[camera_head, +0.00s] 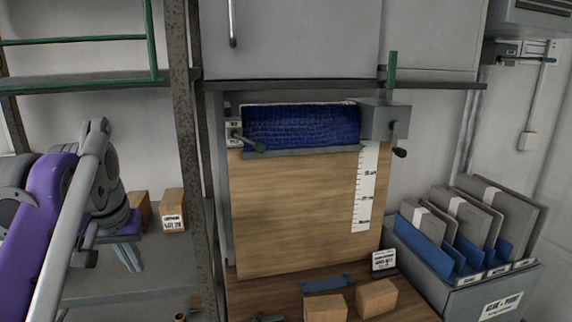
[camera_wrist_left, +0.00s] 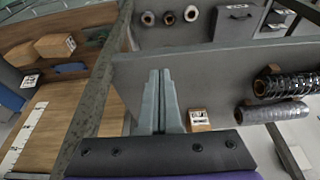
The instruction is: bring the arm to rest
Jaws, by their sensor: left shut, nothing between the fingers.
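My left arm comes in from the left in the head view, with its purple and grey links. Its gripper (camera_head: 130,256) points down in front of the grey shelf at the left, partly covered by the arm. In the left wrist view the two grey fingers of the left gripper (camera_wrist_left: 161,72) lie together, shut with nothing between them. They are apart from the objects around them. My right gripper is not in view.
A speckled post (camera_head: 188,150) stands right of the left arm. Cardboard boxes (camera_head: 173,212) sit on the shelf (camera_head: 150,278). A wooden panel (camera_head: 295,210) with a blue roll (camera_head: 300,126) stands mid-view. A grey bin (camera_head: 480,290) of panels stands right. Dark rolls (camera_wrist_left: 285,85) lie on the shelf.

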